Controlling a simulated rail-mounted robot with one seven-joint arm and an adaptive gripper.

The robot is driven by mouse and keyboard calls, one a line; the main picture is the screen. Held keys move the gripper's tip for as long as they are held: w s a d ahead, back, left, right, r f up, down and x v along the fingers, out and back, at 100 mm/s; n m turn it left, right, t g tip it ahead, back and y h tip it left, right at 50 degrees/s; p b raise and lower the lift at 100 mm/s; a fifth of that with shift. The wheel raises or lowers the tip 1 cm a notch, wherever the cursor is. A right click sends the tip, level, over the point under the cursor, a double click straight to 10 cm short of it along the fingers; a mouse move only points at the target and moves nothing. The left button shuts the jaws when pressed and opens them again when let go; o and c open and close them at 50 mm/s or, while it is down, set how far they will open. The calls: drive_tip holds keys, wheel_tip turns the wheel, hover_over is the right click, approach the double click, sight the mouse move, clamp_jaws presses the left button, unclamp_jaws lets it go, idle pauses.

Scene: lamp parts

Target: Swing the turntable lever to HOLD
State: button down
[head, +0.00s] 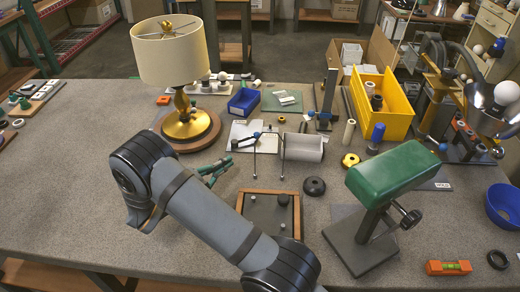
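A brass lamp (184,112) with a cream shade (170,52) stands upright on a round wooden base (207,137), which looks like the turntable, at the back left of the bench. I cannot make out a lever on it, and my arm covers part of the bench in front. A small white label (443,186) lies at the right beside the green padded stand; its lettering is too small to read surely. My gripper is not in view; only grey arm links with black joints show, crossing the lower left.
A green padded stand (393,172) rises at the right centre. A wood-framed tray (268,193), a yellow bin (397,112), a blue bowl (505,206) and an orange level (448,268) are on the bench (60,190). Green pliers-like tool (215,172) lies beside my arm. The left bench is mostly clear.

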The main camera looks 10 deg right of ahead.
sight(246, 139)
drive_tip(key=d, duration=0.1)
drive_tip(key=w+d+f+n, duration=0.1)
drive_tip(key=d+n+h, duration=0.1)
drive_tip(key=shift+w+d+f+b, duration=0.25)
drive_tip(key=shift+f+b, duration=0.1)
drive_tip(key=p+x, duration=0.1)
drive_tip(key=x, duration=0.8)
drive_tip(key=shift+r, duration=0.1)
drive_tip(key=w, duration=0.2)
drive_tip(key=w+d, duration=0.1)
drive_tip(key=shift+w+f+p, duration=0.1)
drive_tip(key=shift+f+p, duration=0.2)
drive_tip(key=shift+f, duration=0.05)
drive_tip(key=shift+w+f, duration=0.15)
drive_tip(key=shift+w, duration=0.55)
drive_tip(key=shift+w+a+t, duration=0.1)
drive_tip(key=shift+t, duration=0.2)
